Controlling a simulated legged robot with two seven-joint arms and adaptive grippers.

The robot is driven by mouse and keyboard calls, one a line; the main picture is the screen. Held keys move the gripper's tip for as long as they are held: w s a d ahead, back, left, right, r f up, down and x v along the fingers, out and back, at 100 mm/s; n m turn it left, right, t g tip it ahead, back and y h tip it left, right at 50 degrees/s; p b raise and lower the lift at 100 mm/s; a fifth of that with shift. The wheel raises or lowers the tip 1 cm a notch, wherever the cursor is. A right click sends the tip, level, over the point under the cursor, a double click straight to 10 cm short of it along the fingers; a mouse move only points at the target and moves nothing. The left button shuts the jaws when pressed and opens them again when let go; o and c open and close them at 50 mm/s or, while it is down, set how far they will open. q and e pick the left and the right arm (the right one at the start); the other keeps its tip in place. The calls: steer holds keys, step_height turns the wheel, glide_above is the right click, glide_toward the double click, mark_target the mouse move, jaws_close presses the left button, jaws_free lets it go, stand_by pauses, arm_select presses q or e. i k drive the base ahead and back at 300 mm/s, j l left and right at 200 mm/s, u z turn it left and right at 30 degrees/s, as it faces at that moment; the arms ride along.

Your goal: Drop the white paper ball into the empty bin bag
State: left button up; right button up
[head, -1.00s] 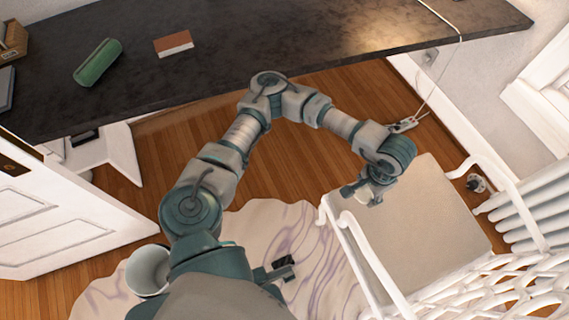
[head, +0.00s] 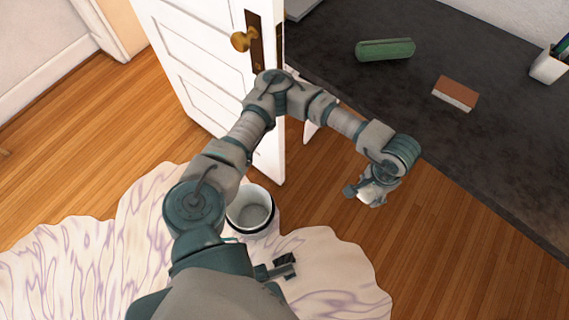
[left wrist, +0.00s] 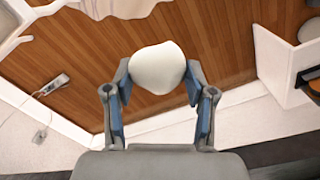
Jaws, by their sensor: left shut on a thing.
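The white paper ball (left wrist: 158,66) sits between the fingers of my left gripper (left wrist: 157,82) in the left wrist view, touching the inner pads. In the head view my left gripper (head: 369,190) is shut on the ball (head: 365,195), which shows only as a small white patch below the wrist. It is over the wooden floor, beside the desk edge. A white bin (head: 250,209) with a dark band stands on the rug, left of and apart from the gripper. Its open top shows a pale, empty-looking inside. My right gripper is not in view.
An open white door (head: 212,75) with a brass knob stands just behind the bin. A dark desk (head: 400,90) lies at the right, with a green case (head: 385,49) and a brown-and-white block (head: 455,93) on it. A pale rug (head: 105,255) covers the floor in front.

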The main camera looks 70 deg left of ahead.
mark_target(251, 219)
steer(key=u, duration=0.45)
steer(key=k+l+u, duration=0.1)
steer(key=u, duration=0.85)
steer(key=k+u, duration=0.15)
steer(key=u, duration=0.35)
steer(key=k+j, duration=0.1)
steer(key=k, duration=0.3)
steer(key=k+j+u, duration=0.15)
steer(key=k, duration=0.3)
steer(key=i+j, duration=0.5)
steer(key=i+z, duration=0.1)
steer(key=z, duration=0.4)
steer(key=j+z, duration=0.15)
steer(key=z, duration=0.3)
steer(key=i+j+z, duration=0.1)
steer(key=z, duration=0.4)
